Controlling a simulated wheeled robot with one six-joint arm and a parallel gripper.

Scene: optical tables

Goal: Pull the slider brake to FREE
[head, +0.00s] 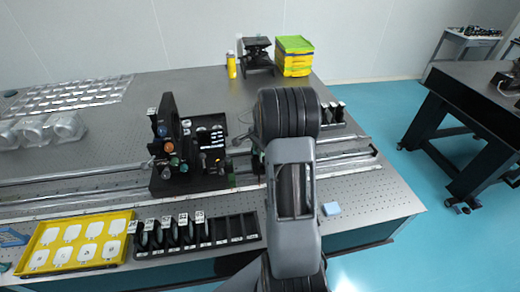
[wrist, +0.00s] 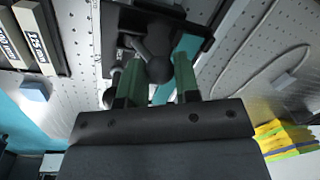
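The slider (head: 190,178) is a black carriage with coloured knobs and an upright plate, seated on the rails in the head view. My gripper (wrist: 160,78) shows in the wrist view as two green fingers, set apart. A dark rounded knob (wrist: 159,66) on a short arm lies between their tips and nearly fills the gap. I cannot tell whether the fingers touch it. In the head view my arm covers most of the gripper; a bit of green shows at the carriage's right end. The brake's markings cannot be read.
The rails (head: 70,178) run along the table on both sides of the carriage. In front are a yellow tray (head: 40,262) with white pieces and a black slotted rack (head: 222,240). A blue block (head: 331,209) lies right of my arm. Yellow-green boxes (head: 294,57) stand at the back.

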